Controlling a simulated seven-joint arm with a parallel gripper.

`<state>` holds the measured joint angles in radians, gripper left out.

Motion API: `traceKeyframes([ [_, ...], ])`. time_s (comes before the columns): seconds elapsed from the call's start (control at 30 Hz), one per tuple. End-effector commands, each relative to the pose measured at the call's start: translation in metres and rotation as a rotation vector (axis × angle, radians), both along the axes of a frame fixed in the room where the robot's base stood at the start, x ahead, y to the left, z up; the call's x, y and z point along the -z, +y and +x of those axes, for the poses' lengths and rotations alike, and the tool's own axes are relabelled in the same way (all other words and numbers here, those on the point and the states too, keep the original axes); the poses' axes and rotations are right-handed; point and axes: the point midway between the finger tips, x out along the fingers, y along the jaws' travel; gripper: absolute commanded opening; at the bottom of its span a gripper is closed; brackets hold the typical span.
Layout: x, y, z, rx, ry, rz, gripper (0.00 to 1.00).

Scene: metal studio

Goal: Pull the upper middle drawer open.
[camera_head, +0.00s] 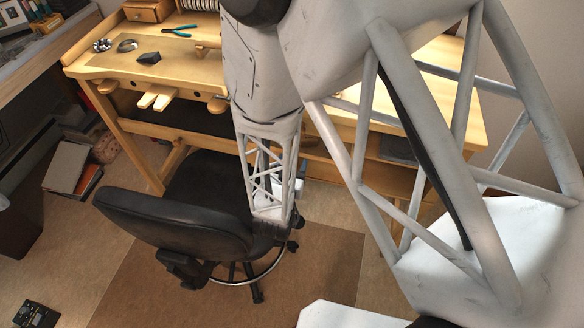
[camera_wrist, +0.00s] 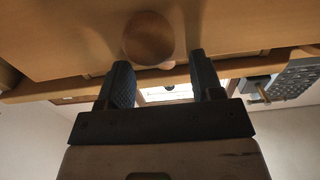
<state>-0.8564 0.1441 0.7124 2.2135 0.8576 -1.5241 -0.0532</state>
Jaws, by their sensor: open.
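In the wrist view my gripper (camera_wrist: 160,66) is open, its two dark ridged fingers apart with nothing between their pads. A round wooden knob (camera_wrist: 148,36) lies just beyond the fingertips, nearer the left finger. It sits against a plain wooden front (camera_wrist: 65,38), which looks like a drawer face. I cannot tell from this view which drawer it is or how far the fingers are from the knob. In the head view the wooden workbench (camera_head: 185,68) stands behind my arm. My arm covers most of its drawer side, and the gripper is hidden there.
A black swivel chair (camera_head: 180,225) stands in front of the bench, close to my arm. Pliers (camera_head: 182,31) and small items lie on the bench top. In the wrist view a grey perforated object (camera_wrist: 295,82) shows at right.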

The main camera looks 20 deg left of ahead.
Motion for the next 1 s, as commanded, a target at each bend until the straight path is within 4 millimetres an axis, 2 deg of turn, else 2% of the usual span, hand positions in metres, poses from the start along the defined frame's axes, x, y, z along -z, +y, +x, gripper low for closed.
traceKeyframes([
  [0.8,-0.011,-0.07,-0.104,-0.002,0.001,-0.002,0.6],
  [1.0,-0.013,-0.082,-0.122,-0.001,0.001,-0.001,0.6],
])
